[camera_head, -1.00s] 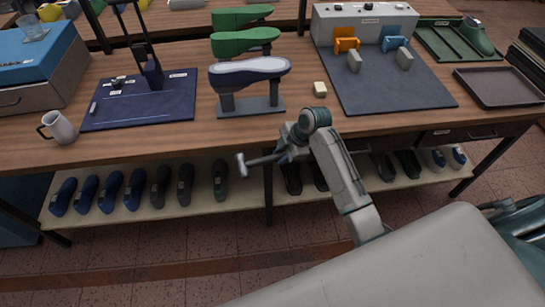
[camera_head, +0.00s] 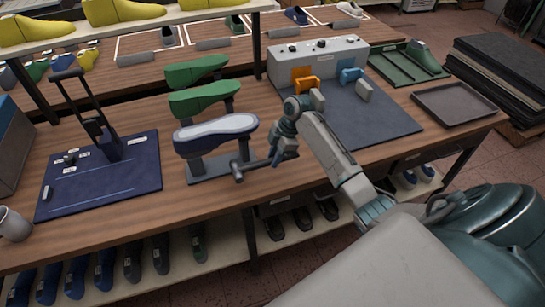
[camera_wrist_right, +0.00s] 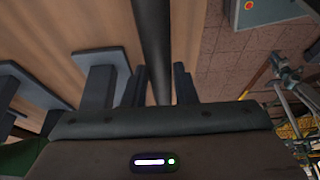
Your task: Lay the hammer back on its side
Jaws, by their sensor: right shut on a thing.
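The hammer (camera_head: 251,165) is held in my right gripper (camera_head: 285,155), near the front edge of the wooden workbench. Its grey head (camera_head: 237,172) points left, just in front of the stand that bears the shoe lasts. In the right wrist view the dark handle (camera_wrist_right: 154,45) runs between the two fingers of the gripper (camera_wrist_right: 160,85). In the head view I cannot tell whether the hammer touches the bench top. My left gripper is not in view.
A last stand (camera_head: 215,168) with a blue-grey last (camera_head: 215,133) and green lasts is close behind the hammer. A navy mat (camera_head: 100,185) with a lever tool lies to the left. A grey mat (camera_head: 385,130) and a tray (camera_head: 455,105) lie to the right. Bare wood shows along the front edge.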

